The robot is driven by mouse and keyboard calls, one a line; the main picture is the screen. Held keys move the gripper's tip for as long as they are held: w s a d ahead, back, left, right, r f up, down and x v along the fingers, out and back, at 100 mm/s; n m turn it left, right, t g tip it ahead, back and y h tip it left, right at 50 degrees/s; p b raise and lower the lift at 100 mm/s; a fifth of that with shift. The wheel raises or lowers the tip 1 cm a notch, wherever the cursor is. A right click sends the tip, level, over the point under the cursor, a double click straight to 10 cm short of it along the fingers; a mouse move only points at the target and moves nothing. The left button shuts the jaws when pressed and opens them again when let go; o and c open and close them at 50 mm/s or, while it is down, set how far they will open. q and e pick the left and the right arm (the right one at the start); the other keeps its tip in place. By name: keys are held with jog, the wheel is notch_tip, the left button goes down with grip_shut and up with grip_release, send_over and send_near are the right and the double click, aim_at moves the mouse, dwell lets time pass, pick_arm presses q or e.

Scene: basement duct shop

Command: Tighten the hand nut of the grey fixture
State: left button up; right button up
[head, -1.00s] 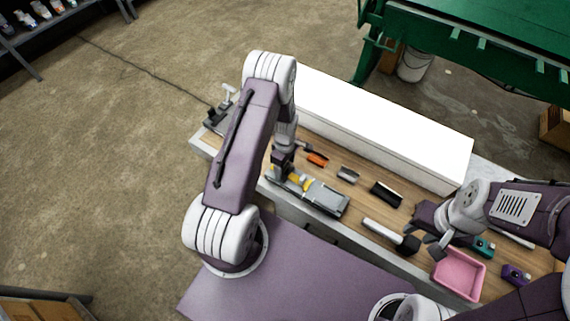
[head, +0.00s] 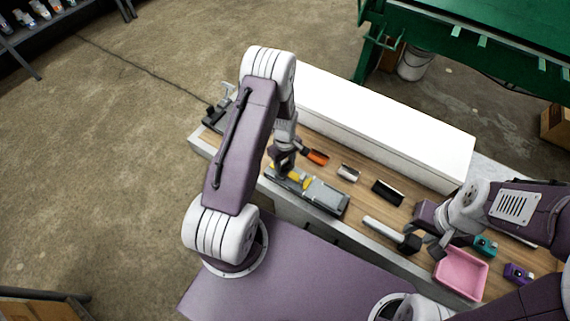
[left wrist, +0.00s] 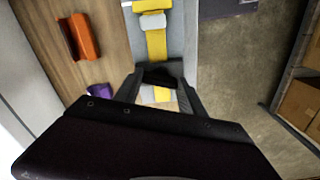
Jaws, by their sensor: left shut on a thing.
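The grey fixture (head: 325,196) lies on the wooden bench top near its front edge, with yellow parts at its left end. In the left wrist view the fixture (left wrist: 176,42) shows grey, with a yellow strip along its middle. My left gripper (head: 279,172) is at the fixture's left end. In the left wrist view its fingers (left wrist: 158,92) are shut on a dark knob, which looks like the hand nut (left wrist: 159,75); the fingers partly hide it. My right gripper (head: 437,246) hangs near the pink tray, and its jaw opening is unclear.
An orange part (head: 317,157), a small metal piece (head: 348,172), a black piece (head: 387,192) and a black-headed hammer (head: 385,230) lie on the bench. A pink tray (head: 460,285) sits at right. A long white box (head: 380,125) runs behind them.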

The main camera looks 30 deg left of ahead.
aim_at(285, 164)
pick_arm(q)
jog(key=m+b, duration=0.1)
jog(key=m, duration=0.2)
jog(key=shift+w+m, duration=0.1)
jog(key=shift+m, duration=0.3)
jog(key=m+b, duration=0.1)
jog(key=m, duration=0.2)
jog(key=shift+m, duration=0.3)
jog(key=m, duration=0.3)
jog(key=shift+a+r+m+b, duration=0.1)
jog(key=shift+m+b, duration=0.4)
jog(key=shift+m, duration=1.5)
jog(key=o, duration=1.4)
jog(key=shift+c, duration=0.2)
notch_tip(285, 164, up, 9)
jog(key=b, duration=0.1)
jog(key=shift+b, duration=0.3)
